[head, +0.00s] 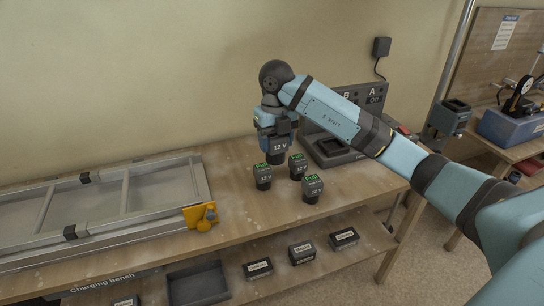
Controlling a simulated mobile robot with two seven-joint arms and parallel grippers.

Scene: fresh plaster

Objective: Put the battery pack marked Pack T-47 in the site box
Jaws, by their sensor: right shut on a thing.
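My right gripper (275,127) points down above the bench and is shut on a 12 V battery pack (279,146), blue-grey above with a dark lower end. Its name marking cannot be read. Three dark battery packs with green top labels stand upright just below and beside it: one at left (263,177), one behind (298,167), one in front (313,189). Their markings are too small to read. I cannot tell for sure which container is the site box; an open dark tray (197,284) lies on the lower shelf. My left gripper is not in view.
A dark charger (332,149) with bays marked A and B stands behind the packs. Small labelled boxes (301,252) sit on the lower shelf.

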